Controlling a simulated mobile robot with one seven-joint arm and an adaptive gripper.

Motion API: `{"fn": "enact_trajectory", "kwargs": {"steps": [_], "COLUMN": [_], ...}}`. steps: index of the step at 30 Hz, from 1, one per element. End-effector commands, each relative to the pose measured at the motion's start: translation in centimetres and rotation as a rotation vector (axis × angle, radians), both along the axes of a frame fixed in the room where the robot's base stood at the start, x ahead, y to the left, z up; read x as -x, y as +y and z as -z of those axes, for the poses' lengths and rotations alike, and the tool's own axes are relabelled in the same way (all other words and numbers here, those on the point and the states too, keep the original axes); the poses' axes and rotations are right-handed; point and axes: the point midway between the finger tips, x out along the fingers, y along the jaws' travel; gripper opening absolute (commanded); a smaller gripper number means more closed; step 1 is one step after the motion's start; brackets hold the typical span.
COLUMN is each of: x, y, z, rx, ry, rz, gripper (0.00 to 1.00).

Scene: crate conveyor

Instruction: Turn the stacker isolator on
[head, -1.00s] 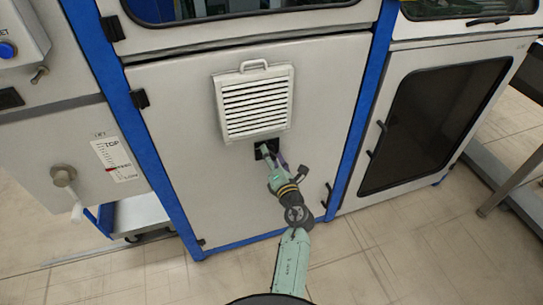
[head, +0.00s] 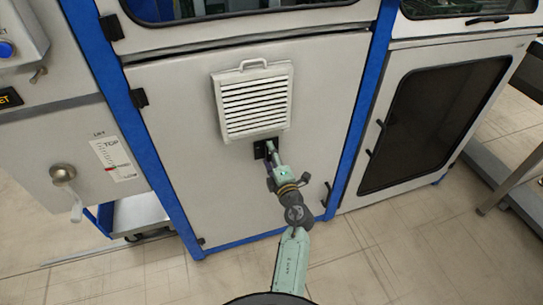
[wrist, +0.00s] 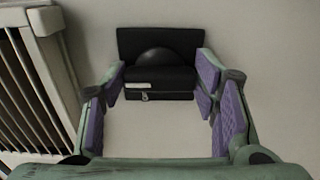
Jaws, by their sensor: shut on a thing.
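The isolator (head: 261,150) is a small black switch on the pale cabinet door, just below the louvred vent. In the wrist view its black plate (wrist: 131,44) has a rounded hub and a thick black handle (wrist: 160,83) with a small pale label. The handle runs crosswise in that view, towards the vent's side. My gripper (wrist: 160,80) has its purple-padded fingers at both ends of the handle and is shut on it. In the head view my gripper (head: 271,153) covers part of the isolator. I cannot read any position marks.
The louvred vent (head: 254,101) with a top handle protrudes close to my gripper; it also shows in the wrist view (wrist: 32,75). Blue frame posts (head: 120,115) flank the door. A crank (head: 65,178) stands at the left. The floor in front is clear.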

Motion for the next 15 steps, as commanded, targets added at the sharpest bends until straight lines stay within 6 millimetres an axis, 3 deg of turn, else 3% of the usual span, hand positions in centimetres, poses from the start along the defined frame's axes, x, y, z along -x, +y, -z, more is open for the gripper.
{"fn": "enact_trajectory", "kwargs": {"steps": [13, 14, 15], "x": [0.0, 0.0, 0.0], "y": [-0.03, -0.03, -0.03], "z": [0.0, 0.0, 0.0], "rx": [-0.009, -0.009, -0.009], "ry": [0.003, 0.003, 0.003], "rz": [0.001, 0.001, 0.001], "gripper": [0.27, 0.57, 0.59]}}
